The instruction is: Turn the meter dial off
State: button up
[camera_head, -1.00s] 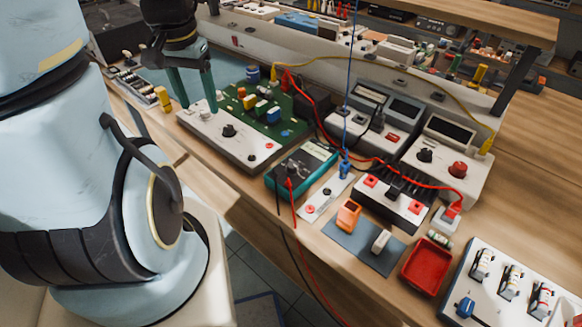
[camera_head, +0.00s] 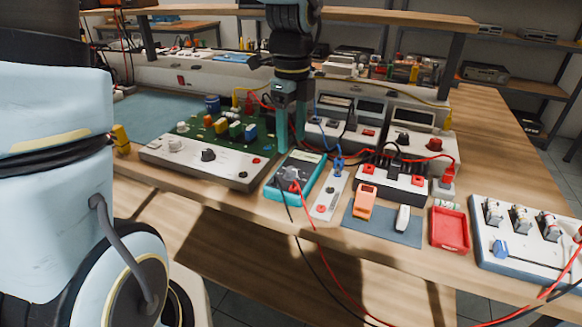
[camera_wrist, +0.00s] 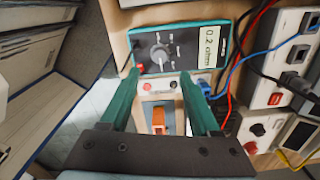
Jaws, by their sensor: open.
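The meter (camera_head: 312,165) is a teal handheld multimeter lying on the workbench; it also shows in the wrist view (camera_wrist: 206,27). Its dark round dial (camera_wrist: 160,53) has a pale pointer line, and its lit display (camera_wrist: 208,48) seems to read about 0.2 ohm. In the head view the dial (camera_head: 291,174) is small. My gripper (camera_head: 291,143) points down beside the meter's far end, its two green fingers apart. In the wrist view my gripper (camera_wrist: 157,78) is open and empty, with the dial seen beyond the fingertips.
A circuit board panel (camera_head: 190,165) stands left of the meter. Red and black leads hang over the bench front.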

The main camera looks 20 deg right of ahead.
aim_at(291, 169)
notch_tip(291, 169, down, 8)
jog(key=shift+r, duration=0.1)
dwell(0.4)
grip_shut()
dwell(0.3)
